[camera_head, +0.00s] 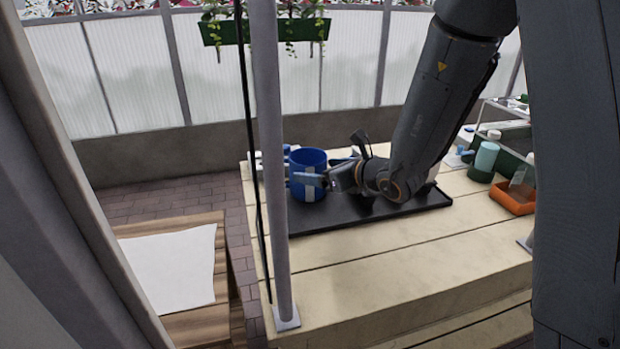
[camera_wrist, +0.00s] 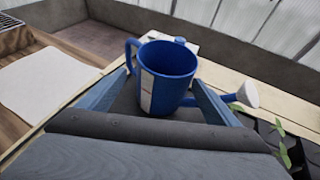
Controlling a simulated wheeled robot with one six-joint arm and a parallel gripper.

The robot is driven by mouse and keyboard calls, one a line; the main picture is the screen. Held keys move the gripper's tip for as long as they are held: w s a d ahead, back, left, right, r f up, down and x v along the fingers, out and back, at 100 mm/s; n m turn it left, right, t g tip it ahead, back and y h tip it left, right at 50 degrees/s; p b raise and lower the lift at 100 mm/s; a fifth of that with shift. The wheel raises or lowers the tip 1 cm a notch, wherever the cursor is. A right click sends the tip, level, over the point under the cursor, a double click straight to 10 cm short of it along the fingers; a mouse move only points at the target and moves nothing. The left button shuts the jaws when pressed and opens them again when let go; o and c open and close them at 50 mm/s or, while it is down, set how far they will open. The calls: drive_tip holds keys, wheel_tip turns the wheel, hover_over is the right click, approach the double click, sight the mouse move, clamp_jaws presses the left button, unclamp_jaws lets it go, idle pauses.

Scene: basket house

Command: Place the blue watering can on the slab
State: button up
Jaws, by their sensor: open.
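The blue watering can (camera_head: 304,160) stands upright at the left end of a black tray on the pale wooden bench. It also shows in the wrist view (camera_wrist: 178,62), with a pale patch on its side, its handle at left and its spout with a pale rose at right. My gripper (camera_head: 322,180) is open at the can. In the wrist view, its blue fingers (camera_wrist: 163,82) lie on either side of the can's body; whether they touch it is unclear. A flat white slab (camera_head: 172,268) lies bare on a wooden table at left.
The black tray (camera_head: 345,220) lies on the bench (camera_head: 400,265). A thin grey post (camera_head: 268,120) stands at the bench's left end. A teal bottle (camera_head: 485,157) and an orange tray (camera_head: 508,203) are at right. A brick-floor gap separates bench and table.

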drive_tip(key=shift+p+x, duration=0.6)
drive_tip(key=shift+x, duration=2.1)
drive_tip(key=shift+f, duration=0.1)
drive_tip(key=shift+c, duration=0.3)
drive_tip(key=c, duration=0.8)
drive_tip(key=shift+o, duration=0.2)
